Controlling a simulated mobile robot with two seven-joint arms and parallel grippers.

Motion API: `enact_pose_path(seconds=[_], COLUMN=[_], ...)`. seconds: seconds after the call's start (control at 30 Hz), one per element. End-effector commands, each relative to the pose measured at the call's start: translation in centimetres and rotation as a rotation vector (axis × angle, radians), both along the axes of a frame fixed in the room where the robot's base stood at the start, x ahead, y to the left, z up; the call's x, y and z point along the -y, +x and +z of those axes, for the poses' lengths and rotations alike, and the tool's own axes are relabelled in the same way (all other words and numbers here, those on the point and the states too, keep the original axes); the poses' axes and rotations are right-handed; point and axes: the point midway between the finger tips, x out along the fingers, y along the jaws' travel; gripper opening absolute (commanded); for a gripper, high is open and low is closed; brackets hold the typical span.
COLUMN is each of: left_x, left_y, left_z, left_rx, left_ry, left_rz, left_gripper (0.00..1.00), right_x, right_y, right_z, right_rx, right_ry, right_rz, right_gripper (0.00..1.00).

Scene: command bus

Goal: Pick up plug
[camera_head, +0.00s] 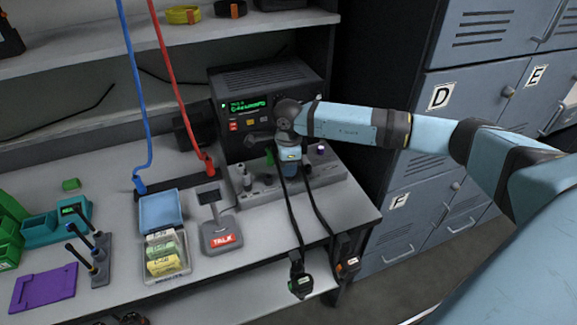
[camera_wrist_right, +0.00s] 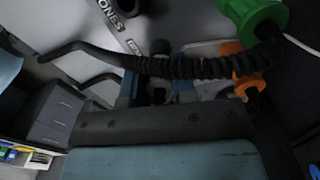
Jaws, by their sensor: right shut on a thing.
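My right gripper (camera_head: 291,172) reaches over the grey socket panel (camera_head: 325,172) at the back right of the bench. It is shut on a dark piece, which I take to be the plug (camera_wrist_right: 158,88); it shows between the fingers in the right wrist view. In the head view the gripper mostly hides it, so I cannot tell whether it is seated in the panel. A green connector (camera_wrist_right: 262,14) and an orange one (camera_wrist_right: 247,86) are beside the gripper in the wrist view, with a black ribbed cable (camera_wrist_right: 190,66) crossing in front. My left gripper is not in view.
Two black cables hang over the bench's front edge to dark connectors (camera_head: 300,284) (camera_head: 347,265). A radio unit (camera_head: 262,88) with a green display stands behind. A talk button stand (camera_head: 219,234) is to the left. Blue-grey lockers (camera_head: 412,212) close off the right side.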

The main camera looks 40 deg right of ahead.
Motion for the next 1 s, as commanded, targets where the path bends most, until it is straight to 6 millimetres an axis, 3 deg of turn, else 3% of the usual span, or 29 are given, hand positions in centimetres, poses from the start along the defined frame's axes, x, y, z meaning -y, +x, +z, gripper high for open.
enact_pose_path(seconds=[0.17, 0.37, 0.8, 1.0], left_x=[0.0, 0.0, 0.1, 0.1], left_y=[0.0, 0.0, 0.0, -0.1], left_z=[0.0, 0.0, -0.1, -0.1], left_rx=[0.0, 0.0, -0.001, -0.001], left_ry=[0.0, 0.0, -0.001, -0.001], left_rz=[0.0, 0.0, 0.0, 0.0], left_gripper=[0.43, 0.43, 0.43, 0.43], right_x=[0.0, 0.1, 0.0, 0.0], right_y=[0.0, 0.1, 0.1, 0.1], right_z=[0.6, 3.0, 15.0, 18.6], right_rx=[0.001, 0.003, 0.005, 0.002], right_ry=[0.0, 0.0, -0.001, -0.001], right_rz=[0.0, 0.001, 0.0, 0.0], right_gripper=[0.1, 0.1, 0.1, 0.1])
